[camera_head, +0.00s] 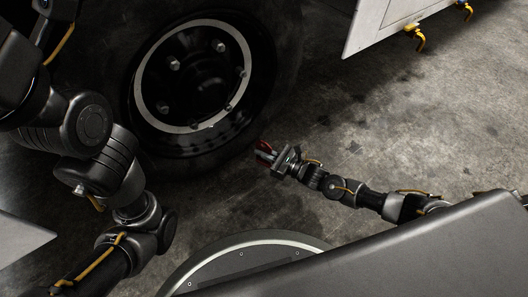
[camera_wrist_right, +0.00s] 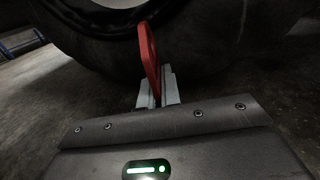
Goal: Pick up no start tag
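The no start tag is a flat red piece (camera_head: 265,148) beside the tyre in the head view. It also shows edge-on and upright in the right wrist view (camera_wrist_right: 149,55). My right gripper (camera_head: 270,156) has its grey fingers (camera_wrist_right: 158,88) close together around the tag's lower end, and the tag sticks out past the fingertips. The fingers hide that lower end. Any writing on the tag cannot be read. My left arm fills the left side of the head view, but its gripper is not in view.
A large black tyre with a metal wheel (camera_head: 193,75) stands just beyond the tag. A pale panel (camera_head: 385,22) with yellow fittings (camera_head: 415,36) is at the upper right. Bare concrete floor (camera_head: 420,125) lies open to the right.

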